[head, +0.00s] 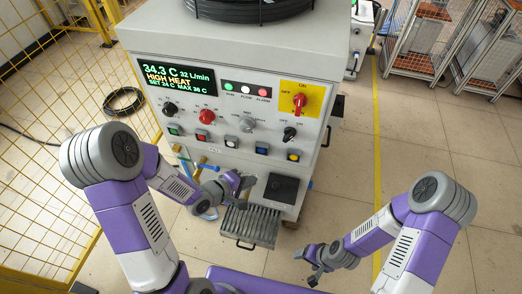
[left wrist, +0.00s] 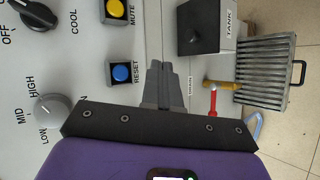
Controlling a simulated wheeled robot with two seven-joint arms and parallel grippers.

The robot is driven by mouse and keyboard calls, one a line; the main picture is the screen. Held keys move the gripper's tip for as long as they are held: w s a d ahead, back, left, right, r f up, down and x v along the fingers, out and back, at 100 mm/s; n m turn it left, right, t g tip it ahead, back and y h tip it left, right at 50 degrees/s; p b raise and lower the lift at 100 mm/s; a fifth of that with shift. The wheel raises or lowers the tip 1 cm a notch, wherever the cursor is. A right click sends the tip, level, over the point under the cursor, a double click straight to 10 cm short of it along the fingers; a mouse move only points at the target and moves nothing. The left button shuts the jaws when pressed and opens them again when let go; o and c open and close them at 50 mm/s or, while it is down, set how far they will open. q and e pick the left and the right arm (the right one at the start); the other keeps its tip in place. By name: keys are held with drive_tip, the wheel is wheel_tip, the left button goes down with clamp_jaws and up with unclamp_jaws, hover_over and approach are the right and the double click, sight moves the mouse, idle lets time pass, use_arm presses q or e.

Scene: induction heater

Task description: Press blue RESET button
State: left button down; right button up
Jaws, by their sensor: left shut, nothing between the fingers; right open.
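The blue RESET button (head: 262,148) is in the lower row of square buttons on the white cabinet's front panel. In the left wrist view the blue button (left wrist: 121,73) sits in a black square frame, left of the fingers, with RESET printed beside it. My left gripper (left wrist: 157,68) is shut and empty, its fingers pointing toward the panel and apart from the button. In the head view my left gripper (head: 246,182) is below the button row, left of the black tank box. My right gripper (head: 313,267) is open and empty, low over the floor at right.
The yellow MUTE button (left wrist: 116,8) neighbours RESET. A grey knob (left wrist: 50,109) and a red switch (head: 299,100) are also on the panel. The black tank box (head: 282,188) and a ribbed metal tray (head: 250,225) project below. A yellow mesh fence (head: 55,90) stands at left.

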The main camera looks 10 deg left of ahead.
sight(262, 149)
use_arm(q)
drive_tip(key=w+p, duration=0.1)
drive_tip(key=w, duration=0.7)
drive_tip(key=shift+w+d+p, duration=0.15)
drive_tip(key=shift+w+p, duration=0.15)
drive_tip(key=shift+w, duration=0.1)
idle(2.0)
drive_tip(key=shift+w+p, duration=0.3)
drive_tip(key=shift+w, duration=0.1)
